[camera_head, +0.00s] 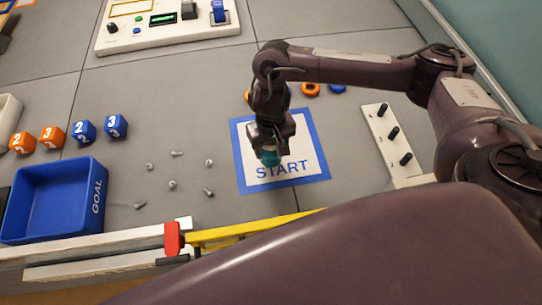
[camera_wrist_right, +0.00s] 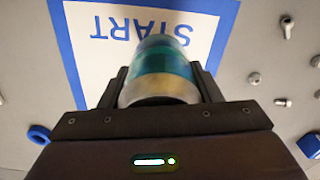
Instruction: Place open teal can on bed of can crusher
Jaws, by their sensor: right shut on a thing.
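The teal can (camera_head: 270,158) is between the fingers of my right gripper (camera_head: 271,147), over the white START square with a blue border (camera_head: 308,150). In the right wrist view the can (camera_wrist_right: 164,62) shows a teal band and a dull tan-silver end close to the camera, with a finger on each side. The right gripper is shut on it. I cannot tell whether the can touches the square, and its open end is not clear. I cannot make out the can crusher for certain. My left gripper is not in view.
Several loose screws (camera_head: 172,184) lie left of the square. A pegged white board (camera_head: 393,140) stands right. A yellow bar (camera_head: 250,230) with a red block runs along the front. A control panel (camera_head: 165,24) is at the back.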

